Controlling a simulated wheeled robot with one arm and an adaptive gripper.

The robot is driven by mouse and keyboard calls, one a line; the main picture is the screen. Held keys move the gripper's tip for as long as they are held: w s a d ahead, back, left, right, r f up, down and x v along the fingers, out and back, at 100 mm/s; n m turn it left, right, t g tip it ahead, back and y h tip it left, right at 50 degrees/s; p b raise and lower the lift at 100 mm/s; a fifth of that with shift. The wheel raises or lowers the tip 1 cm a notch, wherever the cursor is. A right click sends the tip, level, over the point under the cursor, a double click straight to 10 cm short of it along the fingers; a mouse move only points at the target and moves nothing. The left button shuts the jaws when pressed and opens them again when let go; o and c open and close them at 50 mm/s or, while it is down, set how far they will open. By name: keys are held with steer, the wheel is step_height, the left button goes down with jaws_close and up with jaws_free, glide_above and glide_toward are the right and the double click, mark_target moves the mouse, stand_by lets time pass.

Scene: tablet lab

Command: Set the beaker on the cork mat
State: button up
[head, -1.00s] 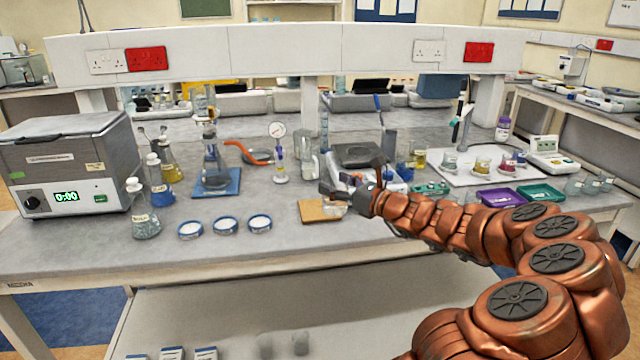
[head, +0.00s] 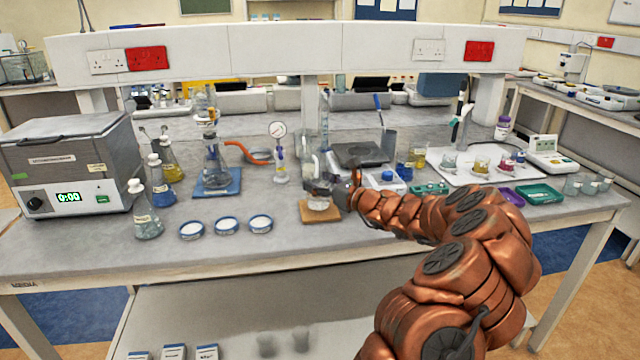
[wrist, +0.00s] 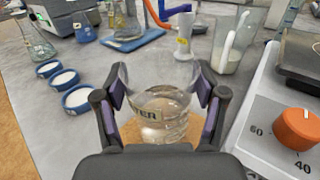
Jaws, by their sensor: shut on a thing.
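The beaker (wrist: 162,112) is clear glass with a dark label and holds clear liquid; it is upright in the wrist view. My gripper (wrist: 160,100) is shut on it, one finger on each side. In the head view my gripper (head: 328,186) and the beaker (head: 318,202) are over the cork mat (head: 320,216). Tan cork (wrist: 133,131) shows around the beaker in the wrist view. I cannot tell whether the beaker's base touches the mat.
Blue-rimmed dishes (head: 226,225) lie to the left. A larger glass beaker (wrist: 238,42) stands behind. A balance or hotplate with an orange knob (wrist: 297,128) is close on the right. The bench in front of the mat is clear.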

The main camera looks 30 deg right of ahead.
steer(key=shift+f, duration=0.35)
steer(key=shift+f, duration=0.15)
steer(key=o, duration=1.3)
steer(key=shift+o, duration=0.2)
steer(key=shift+s+d, duration=0.1)
steer(key=shift+s, duration=0.05)
steer(key=b+v, duration=0.1)
steer(key=v, duration=1)
steer(key=shift+s, duration=0.35)
